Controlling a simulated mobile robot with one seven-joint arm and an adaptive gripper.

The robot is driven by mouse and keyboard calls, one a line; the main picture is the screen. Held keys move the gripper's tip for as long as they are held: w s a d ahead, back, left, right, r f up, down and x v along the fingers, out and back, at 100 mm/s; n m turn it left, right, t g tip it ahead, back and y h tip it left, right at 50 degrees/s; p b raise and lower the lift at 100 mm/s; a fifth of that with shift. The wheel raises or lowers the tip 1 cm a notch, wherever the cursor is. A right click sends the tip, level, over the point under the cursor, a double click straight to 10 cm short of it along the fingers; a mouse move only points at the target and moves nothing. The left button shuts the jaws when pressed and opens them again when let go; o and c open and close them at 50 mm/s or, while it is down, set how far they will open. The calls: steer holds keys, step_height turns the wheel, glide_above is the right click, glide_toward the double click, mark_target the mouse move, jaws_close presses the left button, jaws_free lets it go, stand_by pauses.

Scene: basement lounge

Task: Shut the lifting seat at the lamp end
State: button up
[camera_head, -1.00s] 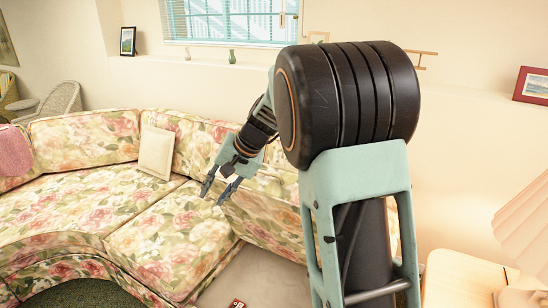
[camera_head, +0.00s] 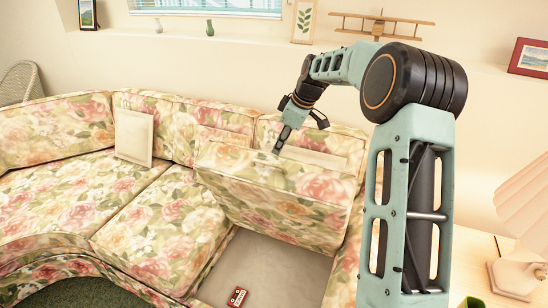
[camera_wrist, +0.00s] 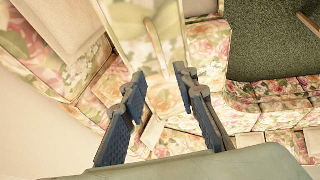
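The lifting seat at the lamp end (camera_head: 275,200) is a floral sofa cushion panel standing tilted up against the sofa back. Below it the seat box (camera_head: 285,262) is open, showing a bare beige inside. My gripper (camera_head: 279,150) is at the raised seat's upper edge, pointing down. In the wrist view my gripper (camera_wrist: 160,72) has its two dark fingers well apart, with a pale floral panel (camera_wrist: 148,40), apparently the raised seat, reaching between and beyond them. I cannot tell whether a finger touches it. The lamp (camera_head: 522,225) has a pleated pink shade and stands at the right.
A red cassette-like object (camera_head: 237,297) lies in the open box. A cream pillow (camera_head: 133,137) leans on the sofa back. A wooden side table (camera_head: 474,258) stands at the right. A ledge behind holds a wooden toy plane (camera_head: 380,24) and frames.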

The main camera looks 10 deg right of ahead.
mark_target(272, 164)
steer(key=p+x, duration=0.1)
steer(key=x, duration=0.8)
steer(key=shift+c, duration=0.5)
jaws_close()
